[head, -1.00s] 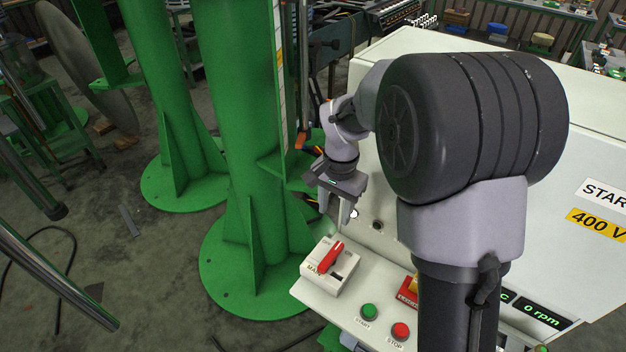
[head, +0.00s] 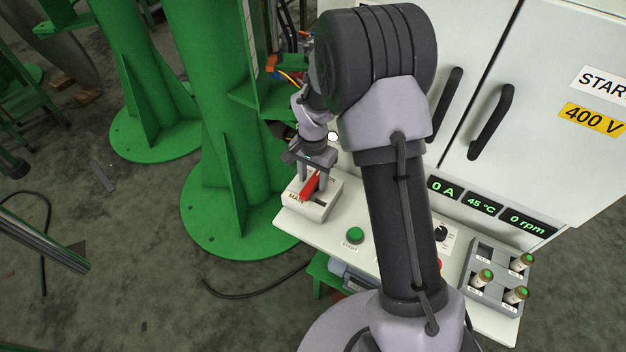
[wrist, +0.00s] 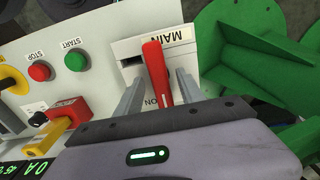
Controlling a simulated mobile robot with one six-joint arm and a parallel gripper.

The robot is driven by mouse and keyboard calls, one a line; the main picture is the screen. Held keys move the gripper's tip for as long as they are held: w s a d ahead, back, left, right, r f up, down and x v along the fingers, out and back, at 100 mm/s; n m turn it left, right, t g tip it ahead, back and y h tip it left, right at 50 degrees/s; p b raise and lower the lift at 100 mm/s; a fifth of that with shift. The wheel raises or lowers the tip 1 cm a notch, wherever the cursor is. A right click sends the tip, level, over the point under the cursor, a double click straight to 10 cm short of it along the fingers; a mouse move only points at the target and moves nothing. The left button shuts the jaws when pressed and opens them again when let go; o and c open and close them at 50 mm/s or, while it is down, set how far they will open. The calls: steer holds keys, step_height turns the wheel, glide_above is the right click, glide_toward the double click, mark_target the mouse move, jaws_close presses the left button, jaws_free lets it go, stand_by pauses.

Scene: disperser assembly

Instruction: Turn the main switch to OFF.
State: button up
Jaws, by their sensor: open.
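The main switch is a white box (head: 321,208) with a red lever (head: 311,187), at the left end of the white console. In the wrist view, the red lever (wrist: 156,72) stands near the ON mark, with the MAIN label (wrist: 167,38) beyond it. My gripper (head: 313,176) is open, down at the switch. The OFF mark is not readable now.
A green START button (head: 354,235) sits right of the switch; a red STOP button (wrist: 39,71) and a red-and-yellow device (wrist: 62,118) show in the wrist view. A green column (head: 215,110) stands close left. The cabinet (head: 540,70) rises behind the console.

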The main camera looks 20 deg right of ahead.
jaws_close()
steer(key=shift+r+n, duration=0.1)
steer(key=shift+n, duration=0.3)
steer(key=n+p, duration=0.2)
steer(key=n, duration=0.1)
steer(key=shift+n, duration=0.4)
steer(key=n+p, duration=0.2)
steer(key=n, duration=0.2)
steer(key=shift+n, duration=0.3)
steer(key=n+p, duration=0.2)
steer(key=n, duration=0.2)
steer(key=shift+n+p, duration=0.7)
steer(key=shift+n, duration=1.8)
